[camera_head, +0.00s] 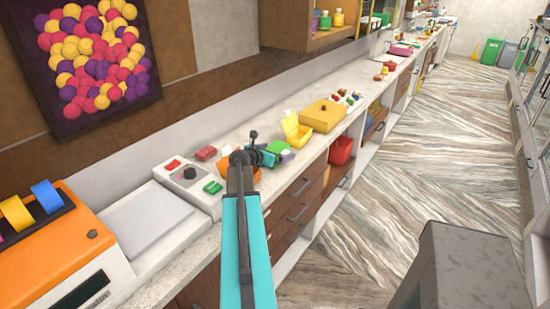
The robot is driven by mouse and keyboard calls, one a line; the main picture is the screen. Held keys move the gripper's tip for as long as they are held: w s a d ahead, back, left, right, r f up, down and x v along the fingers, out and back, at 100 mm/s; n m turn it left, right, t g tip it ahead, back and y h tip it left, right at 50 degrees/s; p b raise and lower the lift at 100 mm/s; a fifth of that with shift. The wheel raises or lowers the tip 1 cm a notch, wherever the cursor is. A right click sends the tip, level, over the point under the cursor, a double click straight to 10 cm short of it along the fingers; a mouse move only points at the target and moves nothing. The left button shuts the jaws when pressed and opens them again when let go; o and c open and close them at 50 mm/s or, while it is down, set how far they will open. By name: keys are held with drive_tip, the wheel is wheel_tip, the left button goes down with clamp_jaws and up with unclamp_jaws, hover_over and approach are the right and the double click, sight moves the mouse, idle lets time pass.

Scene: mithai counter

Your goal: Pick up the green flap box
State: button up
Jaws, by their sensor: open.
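My teal-and-dark arm reaches from the bottom of the head view to the counter. My gripper (268,157) is at its far end, small in the picture, open and over the counter's front part. A green object (277,147) shows right beside and partly behind my gripper. It may be the green flap box, but its shape and flap are too small and covered to make out. I cannot tell whether the gripper touches it. No other clear green flap box shows on the counter.
A yellow box with a raised flap (297,130) and a larger yellow box (323,115) stand beyond my gripper. An orange container (240,168) is partly behind my arm. A grey panel with a black knob (188,178) and an orange machine (55,250) stand left. A red bin (341,150) is below.

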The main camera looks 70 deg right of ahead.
drive_tip(key=c, duration=1.2)
drive_tip(key=shift+r, duration=0.15)
drive_tip(key=shift+r+b, duration=0.4)
drive_tip(key=shift+r, duration=0.65)
drive_tip(key=shift+s+a+r, duration=0.2)
drive_tip(key=shift+s+r, duration=0.1)
drive_tip(key=shift+r, duration=0.25)
drive_tip(key=s+a+r+b, duration=0.1)
drive_tip(key=s+a+b, duration=0.4)
drive_tip(key=s, duration=0.6)
drive_tip(key=shift+a, duration=0.8)
drive_tip(key=s+b, duration=0.1)
drive_tip(key=b, duration=0.3)
drive_tip(key=shift+a, duration=0.15)
drive_tip(key=b, duration=0.4)
drive_tip(key=shift+s+a+r+b, duration=0.1)
drive_tip(key=shift+s+a+b, duration=0.25)
drive_tip(key=shift+s+b, duration=0.05)
